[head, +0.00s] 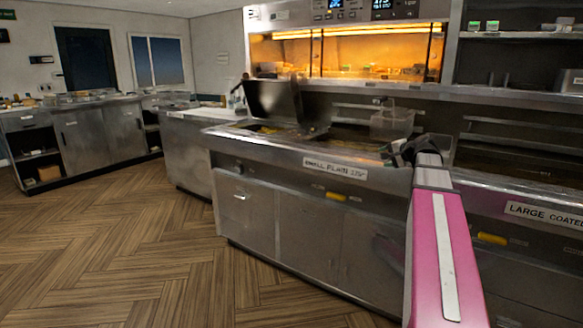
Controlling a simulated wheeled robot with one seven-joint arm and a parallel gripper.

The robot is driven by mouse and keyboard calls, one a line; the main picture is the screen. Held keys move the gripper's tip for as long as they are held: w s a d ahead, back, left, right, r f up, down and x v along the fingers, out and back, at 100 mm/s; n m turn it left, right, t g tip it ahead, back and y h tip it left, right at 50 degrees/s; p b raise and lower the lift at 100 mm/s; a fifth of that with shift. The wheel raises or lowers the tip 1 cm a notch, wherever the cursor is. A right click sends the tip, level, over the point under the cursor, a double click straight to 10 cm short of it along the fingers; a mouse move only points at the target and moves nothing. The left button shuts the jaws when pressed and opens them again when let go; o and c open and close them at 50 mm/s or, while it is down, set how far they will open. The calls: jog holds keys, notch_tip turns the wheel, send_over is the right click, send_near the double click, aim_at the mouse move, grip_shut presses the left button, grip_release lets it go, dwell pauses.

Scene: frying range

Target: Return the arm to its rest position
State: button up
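My arm reaches up from the bottom right of the head view, a pink link with a pale stripe and a grey joint above it. My gripper (398,154) is the small dark shape at the arm's far end, over the front edge of the frying range (290,215). It is partly hidden by the wrist, and its fingers are too small to tell apart. A clear basket or container (391,123) appears just behind the gripper. I cannot tell whether the two touch.
A raised dark lid (274,101) stands over the left fryer. A lit warming cabinet (350,52) is behind. Shelves (520,36) are at the upper right. Steel counters (85,130) line the far left. The wooden floor (120,250) at front left is clear.

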jog(key=s+a+f+n+g+h, duration=0.1)
jog(key=s+a+f+n+g, duration=0.2)
jog(key=f, duration=0.6)
jog(key=s+a+f+g+h, duration=0.1)
jog(key=s+a+f, duration=0.35)
jog(key=f, duration=0.35)
jog(key=s+a+f+n+g, duration=0.25)
jog(key=a+f, duration=0.25)
jog(key=f, duration=0.4)
jog(key=s+a+f+n+g+h, duration=0.2)
jog(key=s+f, duration=0.5)
jog(key=s+a+f+n+g+h, duration=0.2)
jog(key=s+a+f, duration=0.1)
jog(key=s+f, duration=0.4)
jog(key=shift+s+n+g, duration=0.35)
jog(key=shift+s, duration=0.05)
